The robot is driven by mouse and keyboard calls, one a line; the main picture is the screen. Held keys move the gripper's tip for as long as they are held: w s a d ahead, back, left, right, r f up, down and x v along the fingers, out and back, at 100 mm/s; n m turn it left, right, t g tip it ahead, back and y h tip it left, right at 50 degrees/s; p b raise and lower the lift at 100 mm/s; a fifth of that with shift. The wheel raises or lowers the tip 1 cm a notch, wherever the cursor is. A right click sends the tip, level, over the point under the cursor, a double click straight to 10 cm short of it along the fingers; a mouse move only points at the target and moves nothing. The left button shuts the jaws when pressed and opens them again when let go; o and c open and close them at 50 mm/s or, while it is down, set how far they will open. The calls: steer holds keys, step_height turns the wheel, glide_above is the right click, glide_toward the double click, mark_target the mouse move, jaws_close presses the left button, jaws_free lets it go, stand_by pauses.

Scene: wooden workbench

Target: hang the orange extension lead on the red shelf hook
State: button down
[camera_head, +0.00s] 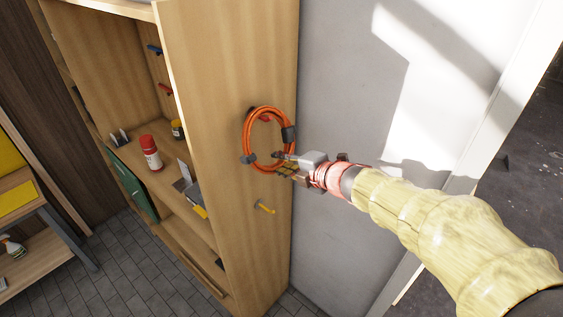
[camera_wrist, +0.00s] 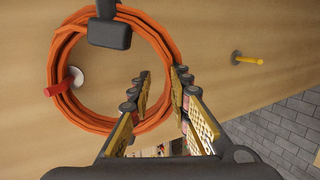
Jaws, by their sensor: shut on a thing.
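The orange extension lead (camera_head: 247,133) is a coiled ring with dark end pieces, upright against the shelf unit's side panel. It also shows in the wrist view (camera_wrist: 97,124). A red hook (camera_head: 265,118) on that panel shows inside the top of the ring. In the wrist view the red hook (camera_wrist: 62,86) crosses in front of the coil from its pale round base, so the ring is around it. I cannot tell whether the coil rests on it. My gripper (camera_head: 280,162) is shut on the lower right part of the lead; its fingers (camera_wrist: 160,78) straddle the strands.
A yellow hook (camera_head: 264,208) sits lower on the same panel. Inside the shelf unit are a blue hook-like piece (camera_head: 155,50), a red one (camera_head: 166,90), a red-and-white can (camera_head: 151,153) and a green case (camera_head: 133,184). A grey wall (camera_head: 335,110) stands right of the panel.

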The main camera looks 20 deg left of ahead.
steer(key=c, duration=1.6)
jaws_free()
